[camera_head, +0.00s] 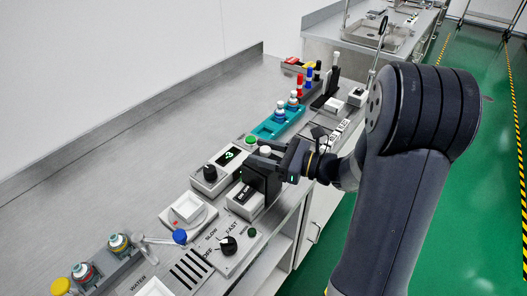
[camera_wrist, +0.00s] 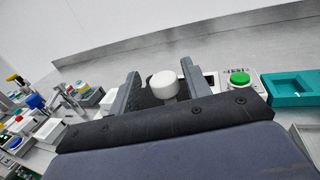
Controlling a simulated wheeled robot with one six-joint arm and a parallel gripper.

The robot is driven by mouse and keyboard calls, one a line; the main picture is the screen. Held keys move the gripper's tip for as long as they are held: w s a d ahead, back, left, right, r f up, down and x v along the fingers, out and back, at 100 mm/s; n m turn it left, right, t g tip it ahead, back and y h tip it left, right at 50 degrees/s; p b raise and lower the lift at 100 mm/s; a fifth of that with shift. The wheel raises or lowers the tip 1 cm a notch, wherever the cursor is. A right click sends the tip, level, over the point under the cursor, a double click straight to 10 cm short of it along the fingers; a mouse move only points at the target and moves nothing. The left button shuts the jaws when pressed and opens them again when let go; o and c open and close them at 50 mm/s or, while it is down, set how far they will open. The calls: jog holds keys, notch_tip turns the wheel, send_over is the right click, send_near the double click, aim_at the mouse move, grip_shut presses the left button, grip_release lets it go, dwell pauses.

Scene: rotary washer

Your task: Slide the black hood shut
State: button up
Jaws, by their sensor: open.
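My gripper (camera_head: 272,160) is at the hood's top, reaching in from the right. In the wrist view my gripper (camera_wrist: 160,88) has its two grey fingers apart, with the white knob (camera_wrist: 164,84) between them. A small dark part of the hood (camera_wrist: 148,97) shows below the knob. I cannot tell whether a finger touches the knob. My gripper and arm hide part of the hood.
A display box (camera_head: 228,156) with a black knob and green button stands behind the hood. A teal rack (camera_head: 276,124) stands beyond. The rear bench top is clear.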

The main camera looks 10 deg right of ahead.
jog(key=b+v, duration=0.1)
jog(key=v, duration=0.9)
jog(key=shift+s+d, duration=0.2)
jog(key=shift+d, duration=0.15)
jog(key=p+x, duration=0.1)
jog(key=x, duration=0.9)
jog(key=shift+w+a, duration=0.15)
jog(key=shift+a, duration=0.05)
jog(key=shift+w, duration=0.3)
jog(key=shift+w+d, duration=0.45)
jog(key=shift+d, duration=0.05)
